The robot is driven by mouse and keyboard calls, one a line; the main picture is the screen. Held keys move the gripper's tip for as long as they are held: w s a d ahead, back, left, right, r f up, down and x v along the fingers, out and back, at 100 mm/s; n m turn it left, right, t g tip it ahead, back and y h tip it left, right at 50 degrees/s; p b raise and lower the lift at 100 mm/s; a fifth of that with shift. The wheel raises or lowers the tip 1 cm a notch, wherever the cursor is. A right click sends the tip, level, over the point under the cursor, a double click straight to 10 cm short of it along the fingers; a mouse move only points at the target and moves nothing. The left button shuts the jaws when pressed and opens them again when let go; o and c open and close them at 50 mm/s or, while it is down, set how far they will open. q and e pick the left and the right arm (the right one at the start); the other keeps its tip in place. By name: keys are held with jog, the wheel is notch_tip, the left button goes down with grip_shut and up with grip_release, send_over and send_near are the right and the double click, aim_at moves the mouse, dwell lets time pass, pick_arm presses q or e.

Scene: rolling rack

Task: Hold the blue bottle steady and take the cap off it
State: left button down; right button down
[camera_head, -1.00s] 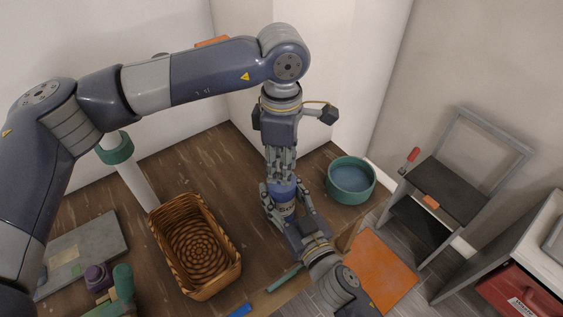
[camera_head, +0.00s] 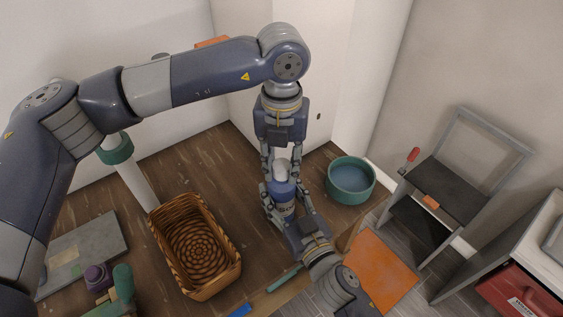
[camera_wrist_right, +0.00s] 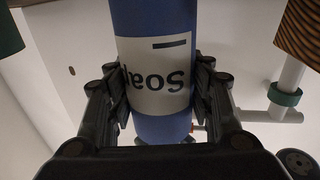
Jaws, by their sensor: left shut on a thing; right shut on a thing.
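The blue bottle (camera_head: 284,191) stands upright between my two grippers in the head view. It also fills the middle of the right wrist view (camera_wrist_right: 165,128), where its white "Soap" label shows upside down. My right gripper (camera_head: 283,208) comes in from the lower right and is shut around the bottle's body; its fingers press both sides in the wrist view. My left gripper (camera_head: 281,169) points down from above, its fingers on either side of the pale cap (camera_head: 282,165) at the bottle's top. It is shut on the cap. The cap is not visible in the wrist view.
A wicker basket (camera_head: 236,270) stands left of the bottle on the wooden table (camera_head: 250,235). A teal round bowl (camera_head: 350,196) is to the right. A grey board (camera_head: 85,250) and a purple object (camera_head: 97,277) lie at the far left. A wall rises behind.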

aim_at(282, 164)
pick_arm(q)
jog(key=shift+r, duration=0.2)
dwell(0.6)
jog(key=shift+r, duration=0.9)
jog(key=shift+r, duration=2)
pick_arm(e)
jog(key=c, duration=0.7)
grip_release()
